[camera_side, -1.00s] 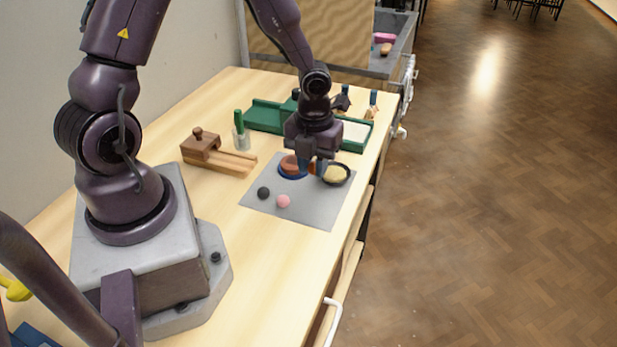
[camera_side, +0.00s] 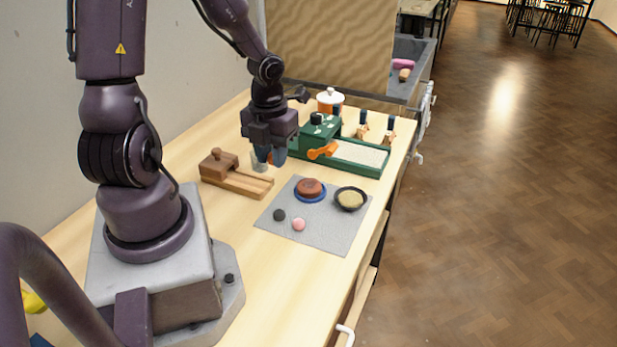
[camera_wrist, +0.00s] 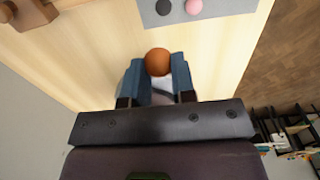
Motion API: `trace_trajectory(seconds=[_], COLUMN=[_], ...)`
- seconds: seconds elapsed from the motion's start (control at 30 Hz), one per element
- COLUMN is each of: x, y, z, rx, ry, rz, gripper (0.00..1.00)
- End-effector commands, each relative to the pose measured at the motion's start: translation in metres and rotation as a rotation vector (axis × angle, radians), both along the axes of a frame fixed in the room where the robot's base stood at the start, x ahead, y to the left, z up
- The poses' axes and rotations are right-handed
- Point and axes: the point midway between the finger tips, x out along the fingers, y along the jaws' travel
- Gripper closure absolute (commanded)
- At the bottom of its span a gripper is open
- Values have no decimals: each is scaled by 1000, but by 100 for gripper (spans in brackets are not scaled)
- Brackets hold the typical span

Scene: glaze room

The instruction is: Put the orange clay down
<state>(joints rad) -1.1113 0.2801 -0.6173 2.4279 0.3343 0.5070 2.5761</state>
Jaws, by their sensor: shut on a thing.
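The orange clay is a small round ball (camera_wrist: 157,61) held between the two blue fingertips in the wrist view. My gripper (camera_wrist: 156,72) is shut on it; in the side view my gripper (camera_side: 271,158) hangs above the table, left of the grey mat (camera_side: 325,232). Only a sliver of the orange clay shows there between the fingers. On the mat are a black ball (camera_side: 279,214) and a pink ball (camera_side: 299,225), a brown disc (camera_side: 310,187) on a blue dish, and a black bowl (camera_side: 350,205) with pale yellow contents.
A clear cup (camera_side: 259,165) stands close by my gripper, partly hidden. A wooden tool (camera_side: 225,170) with a knob lies to the left. A green machine with an orange handle (camera_side: 323,151) and a pale tray stands behind, near a white-lidded pot (camera_side: 330,99).

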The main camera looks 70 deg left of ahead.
Motion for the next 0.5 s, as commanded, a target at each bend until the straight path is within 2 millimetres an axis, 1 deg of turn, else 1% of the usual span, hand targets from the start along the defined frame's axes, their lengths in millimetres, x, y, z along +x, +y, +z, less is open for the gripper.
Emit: trace_trajectory(seconds=[0.03, 0.27, 0.3, 0.4, 0.5], x=[9, 56, 60, 73, 83], y=[4, 31, 34, 42, 48], z=[-6, -30, -39, -58, -71], rx=[-6, -3, -4, -4, -1], ry=[1, 1, 3, 2, 2], rz=[-2, -1, 0, 0, 1], gripper=[98, 98, 98, 98, 98])
